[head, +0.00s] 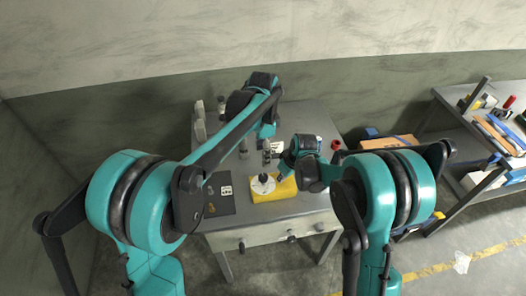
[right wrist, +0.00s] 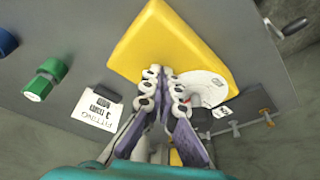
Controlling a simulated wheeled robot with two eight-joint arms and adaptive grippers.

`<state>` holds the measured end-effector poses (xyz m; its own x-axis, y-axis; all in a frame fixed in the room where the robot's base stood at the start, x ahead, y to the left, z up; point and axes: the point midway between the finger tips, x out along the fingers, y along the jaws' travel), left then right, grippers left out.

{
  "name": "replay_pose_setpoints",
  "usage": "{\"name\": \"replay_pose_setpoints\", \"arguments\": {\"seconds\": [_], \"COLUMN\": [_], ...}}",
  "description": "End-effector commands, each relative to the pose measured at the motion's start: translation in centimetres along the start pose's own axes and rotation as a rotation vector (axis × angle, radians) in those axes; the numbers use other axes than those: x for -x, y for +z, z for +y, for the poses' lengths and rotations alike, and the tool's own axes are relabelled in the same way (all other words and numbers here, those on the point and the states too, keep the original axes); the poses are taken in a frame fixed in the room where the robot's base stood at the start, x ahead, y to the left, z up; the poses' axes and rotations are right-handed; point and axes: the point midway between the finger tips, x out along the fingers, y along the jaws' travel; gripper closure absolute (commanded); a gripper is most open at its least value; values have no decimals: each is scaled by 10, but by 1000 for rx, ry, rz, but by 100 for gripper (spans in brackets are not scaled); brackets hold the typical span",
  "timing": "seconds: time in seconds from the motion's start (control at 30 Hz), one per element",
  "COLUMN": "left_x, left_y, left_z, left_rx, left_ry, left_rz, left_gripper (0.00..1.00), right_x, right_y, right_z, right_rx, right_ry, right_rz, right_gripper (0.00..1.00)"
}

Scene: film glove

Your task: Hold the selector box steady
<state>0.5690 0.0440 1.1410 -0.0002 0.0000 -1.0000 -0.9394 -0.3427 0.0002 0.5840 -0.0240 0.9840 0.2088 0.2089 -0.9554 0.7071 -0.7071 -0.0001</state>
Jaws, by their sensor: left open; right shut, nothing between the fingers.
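The selector box is a yellow block (head: 284,190) near the front of the grey table. It bears a white round dial with a dark knob (head: 262,178). In the right wrist view the yellow box (right wrist: 150,40) fills the top middle, and the white dial (right wrist: 212,86) is partly hidden behind my fingers. My right gripper (head: 268,154) is shut and empty. Its fingertips (right wrist: 165,75) overlap the box beside the dial; whether they touch it I cannot tell.
A dark mat (head: 220,207) with a white label and small parts lies left of the box. A red piece (head: 336,145) stands at the table's right. A green knob (right wrist: 45,80) shows in the wrist view. A loaded shelf (head: 470,140) stands to the right.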

Motion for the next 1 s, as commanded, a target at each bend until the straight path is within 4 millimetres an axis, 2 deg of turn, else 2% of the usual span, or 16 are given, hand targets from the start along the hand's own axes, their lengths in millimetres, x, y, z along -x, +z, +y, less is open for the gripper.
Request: {"name": "replay_pose_setpoints", "arguments": {"seconds": [0.37, 0.8, 1.0], "left_x": [0, 0, 0], "left_y": [0, 0, 0], "left_z": [0, 0, 0], "left_rx": [0, 0, 0], "left_ry": [0, 0, 0], "left_rz": [0, 0, 0], "left_gripper": [47, 47, 47], "right_x": [4, 38, 48], "right_y": [-1, -12, -15], "right_z": [0, 0, 0], "right_rx": [0, 0, 0], "right_ry": [0, 0, 0], "right_rz": [0, 0, 0], "right_gripper": [100, 100, 100]}}
